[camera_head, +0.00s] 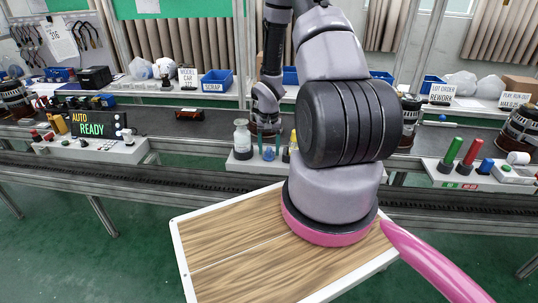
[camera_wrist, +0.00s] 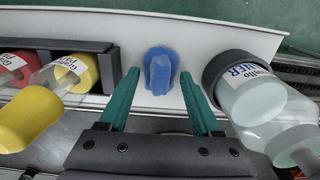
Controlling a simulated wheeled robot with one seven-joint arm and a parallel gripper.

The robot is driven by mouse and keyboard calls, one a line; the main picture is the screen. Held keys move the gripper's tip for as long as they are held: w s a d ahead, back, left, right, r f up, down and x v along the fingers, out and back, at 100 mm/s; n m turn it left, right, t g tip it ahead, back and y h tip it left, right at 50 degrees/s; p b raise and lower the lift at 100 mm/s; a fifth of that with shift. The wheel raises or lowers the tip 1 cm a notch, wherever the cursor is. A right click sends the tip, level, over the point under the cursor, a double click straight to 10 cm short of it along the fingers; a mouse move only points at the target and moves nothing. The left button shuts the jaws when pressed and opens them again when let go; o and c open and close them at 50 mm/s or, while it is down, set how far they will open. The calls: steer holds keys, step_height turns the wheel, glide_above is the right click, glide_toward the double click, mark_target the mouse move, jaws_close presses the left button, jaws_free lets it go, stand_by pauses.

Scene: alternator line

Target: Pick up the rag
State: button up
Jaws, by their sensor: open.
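The rag (camera_wrist: 160,68) is a small crumpled blue cloth standing on a pale tray surface (camera_wrist: 215,35). In the wrist view it sits between the fingertips of my gripper (camera_wrist: 160,76), with a gap on each side. My gripper's two teal fingers are open and hold nothing. In the head view the rag (camera_head: 268,154) shows small and blue on the pale tray across the conveyor's near side, below my gripper (camera_head: 268,141). My arm hides part of the tray's right side there.
A cleaner bottle (camera_wrist: 252,97) in a dark holder stands close to the right finger. A control box with a READY display (camera_head: 92,124) stands farther left.

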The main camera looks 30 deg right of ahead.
mark_target(269, 148)
jaws_close()
step_height(269, 148, up, 10)
stand_by(0.6)
